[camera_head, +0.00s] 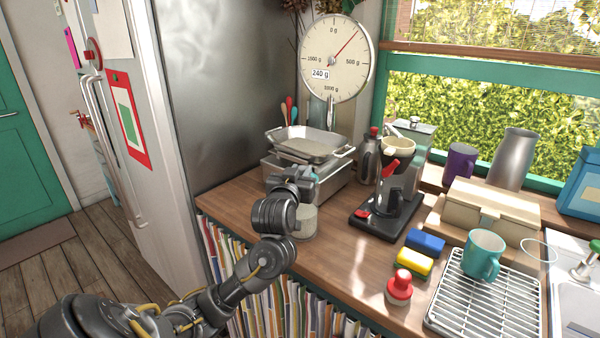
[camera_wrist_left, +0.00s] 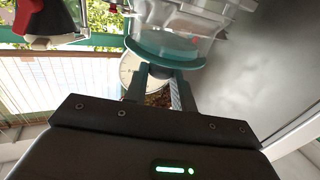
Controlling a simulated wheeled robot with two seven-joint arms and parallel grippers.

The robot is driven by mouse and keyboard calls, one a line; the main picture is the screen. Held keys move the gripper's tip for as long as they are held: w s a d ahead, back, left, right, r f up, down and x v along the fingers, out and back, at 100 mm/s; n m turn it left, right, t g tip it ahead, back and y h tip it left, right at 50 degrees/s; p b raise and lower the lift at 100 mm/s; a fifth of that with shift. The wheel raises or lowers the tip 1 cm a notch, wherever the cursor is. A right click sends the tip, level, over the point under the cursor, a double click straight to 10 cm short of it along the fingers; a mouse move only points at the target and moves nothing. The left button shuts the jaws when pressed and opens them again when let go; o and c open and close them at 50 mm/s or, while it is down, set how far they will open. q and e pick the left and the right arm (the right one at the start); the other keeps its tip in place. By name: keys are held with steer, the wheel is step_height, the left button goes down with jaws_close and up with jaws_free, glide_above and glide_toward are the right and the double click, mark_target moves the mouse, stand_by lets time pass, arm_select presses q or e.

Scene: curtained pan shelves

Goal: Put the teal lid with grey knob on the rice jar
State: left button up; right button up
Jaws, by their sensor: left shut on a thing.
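My left gripper (camera_wrist_left: 161,88) is shut on the grey knob (camera_wrist_left: 158,70) of the teal lid (camera_wrist_left: 165,54) in the left wrist view. The lid's rim shows as a teal band just beyond the fingertips. In the head view, this gripper (camera_head: 306,178) is above the rice jar (camera_head: 305,222) on the wooden counter, beside the metal pans. The jar's pale lower body shows; my wrist and hand hide its top and most of the lid. I cannot tell whether lid and jar touch. My right gripper is not in view.
Metal pans (camera_head: 322,145) stand behind the gripper under a dial scale (camera_head: 336,58). A coffee maker (camera_head: 387,205) is to the right, with sponges (camera_head: 413,262), a red-topped shaker (camera_head: 399,288) and a teal mug (camera_head: 484,254). The fridge (camera_head: 165,130) bounds the left.

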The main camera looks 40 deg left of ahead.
arm_select(q)
steer(key=shift+f, duration=0.35)
steer(key=o, duration=1.1)
steer(key=shift+c, duration=0.2)
steer(key=shift+s, duration=0.1)
steer(key=p+v, duration=0.4)
steer(key=v, duration=0.6)
steer(key=shift+s, duration=0.3)
steer(key=shift+d, duration=0.2)
